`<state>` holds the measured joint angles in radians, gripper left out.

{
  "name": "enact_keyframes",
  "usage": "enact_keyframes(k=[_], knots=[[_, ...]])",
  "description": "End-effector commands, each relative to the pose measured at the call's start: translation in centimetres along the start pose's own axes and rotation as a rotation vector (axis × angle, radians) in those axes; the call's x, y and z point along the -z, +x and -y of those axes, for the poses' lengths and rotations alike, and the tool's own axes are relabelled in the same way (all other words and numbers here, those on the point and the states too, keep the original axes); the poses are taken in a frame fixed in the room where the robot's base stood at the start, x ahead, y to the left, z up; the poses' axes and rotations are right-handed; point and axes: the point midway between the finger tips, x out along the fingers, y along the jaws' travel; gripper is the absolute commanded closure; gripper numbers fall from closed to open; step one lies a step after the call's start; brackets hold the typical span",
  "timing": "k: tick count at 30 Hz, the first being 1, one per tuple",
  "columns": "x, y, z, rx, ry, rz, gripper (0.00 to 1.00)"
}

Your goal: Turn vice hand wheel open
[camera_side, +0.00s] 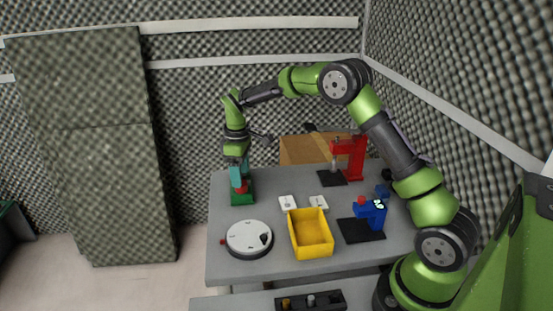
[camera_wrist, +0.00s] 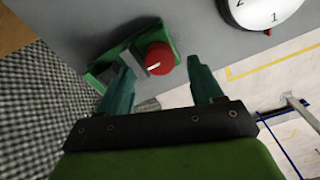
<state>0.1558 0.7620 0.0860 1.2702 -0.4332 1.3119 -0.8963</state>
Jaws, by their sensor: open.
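The green vice (camera_side: 242,198) stands at the left back of the grey table, with its red hand wheel (camera_side: 240,187) facing up to the front. In the wrist view the vice's green body (camera_wrist: 98,74) and its red wheel (camera_wrist: 160,58) with a white mark show near the top. My gripper (camera_side: 238,176) points down just above the vice. Its two teal fingers are apart, and in the wrist view the gripper (camera_wrist: 160,68) has the wheel in line with the gap between the fingertips. I cannot tell whether the fingertips reach down beside the wheel. Nothing is held.
A white round dial (camera_side: 249,237) lies in front of the vice. A yellow bin (camera_side: 311,235) and two white cards (camera_side: 287,203) lie to the right. A red press (camera_side: 352,158) and a blue device (camera_side: 372,212) stand farther right. Foam walls enclose the table.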

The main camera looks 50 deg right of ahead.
Motion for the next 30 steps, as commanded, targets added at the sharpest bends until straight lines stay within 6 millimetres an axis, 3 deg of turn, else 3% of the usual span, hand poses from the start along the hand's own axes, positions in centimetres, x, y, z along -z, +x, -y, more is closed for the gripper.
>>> enact_keyframes(k=[9, 15, 21, 30], knots=[[0.1, -8.0, -0.1, -0.004, 0.001, -0.004, 0.34], [0.1, -11.9, 0.0, -0.002, 0.001, -0.004, 0.34], [0.0, -13.8, 0.0, -0.002, 0.0, -0.001, 0.34], [0.0, -14.1, 0.0, -0.002, 0.0, -0.001, 0.34]])
